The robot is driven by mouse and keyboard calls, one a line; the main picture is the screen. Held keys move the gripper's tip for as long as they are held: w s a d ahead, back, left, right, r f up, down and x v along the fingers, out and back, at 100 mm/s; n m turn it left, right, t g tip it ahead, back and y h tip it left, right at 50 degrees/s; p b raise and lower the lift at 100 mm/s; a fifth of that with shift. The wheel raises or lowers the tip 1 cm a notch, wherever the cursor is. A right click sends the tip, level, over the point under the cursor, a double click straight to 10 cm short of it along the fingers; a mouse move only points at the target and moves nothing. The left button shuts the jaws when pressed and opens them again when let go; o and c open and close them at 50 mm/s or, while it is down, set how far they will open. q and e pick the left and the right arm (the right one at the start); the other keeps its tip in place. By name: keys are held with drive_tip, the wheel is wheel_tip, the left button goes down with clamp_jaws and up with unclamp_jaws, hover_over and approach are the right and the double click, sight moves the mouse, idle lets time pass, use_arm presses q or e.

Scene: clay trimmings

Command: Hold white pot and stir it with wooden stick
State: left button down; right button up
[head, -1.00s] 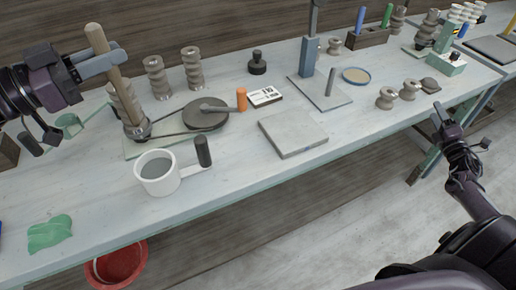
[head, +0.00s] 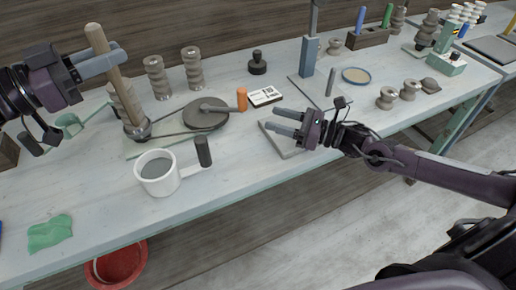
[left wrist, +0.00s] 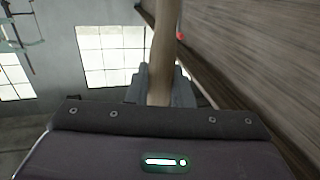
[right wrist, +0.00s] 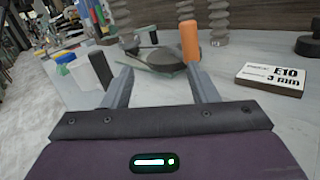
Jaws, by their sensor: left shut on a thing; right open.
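The white pot (head: 157,185) stands upright on the bench with grey contents and a dark upright grip (head: 203,152) on its right-side handle. The wooden stick (head: 112,78) is near upright and slightly tilted, its lower end at a round grey base (head: 138,128) behind the pot. My left gripper (head: 102,62) is shut on the stick's upper part; the stick (left wrist: 163,50) also shows between its fingers in the left wrist view. My right gripper (head: 276,122) is open and empty above the grey slab, right of the pot. In the right wrist view the pot's dark grip (right wrist: 100,70) is ahead and left.
A grey disc with an orange knob (head: 241,99) lies between the pot and the label card (head: 265,96). The grey slab (head: 290,150) is under my right gripper. Ribbed spools (head: 192,68) stand behind. A green cloth (head: 50,232) lies front left. The bench front near the pot is clear.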

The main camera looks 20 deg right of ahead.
drive_tip(key=s+a+n+g, duration=0.1)
drive_tip(key=s+a, duration=0.1)
drive_tip(key=s+a+n+g+y, duration=0.1)
drive_tip(key=s+a, duration=0.1)
drive_tip(key=a, duration=0.1)
drive_tip(key=s+a+n+g, duration=0.1)
drive_tip(key=s+a, duration=0.1)
drive_tip(key=a, duration=0.1)
drive_tip(key=shift+s+a+f+n+y, duration=0.1)
drive_tip(key=shift+a+f+n+y, duration=0.15)
drive_tip(key=shift+f+n+y, duration=0.1)
drive_tip(key=shift+a, duration=0.25)
hover_over(211, 164)
drive_tip(key=shift+w, duration=0.25)
drive_tip(key=shift+d, duration=0.1)
clamp_jaws()
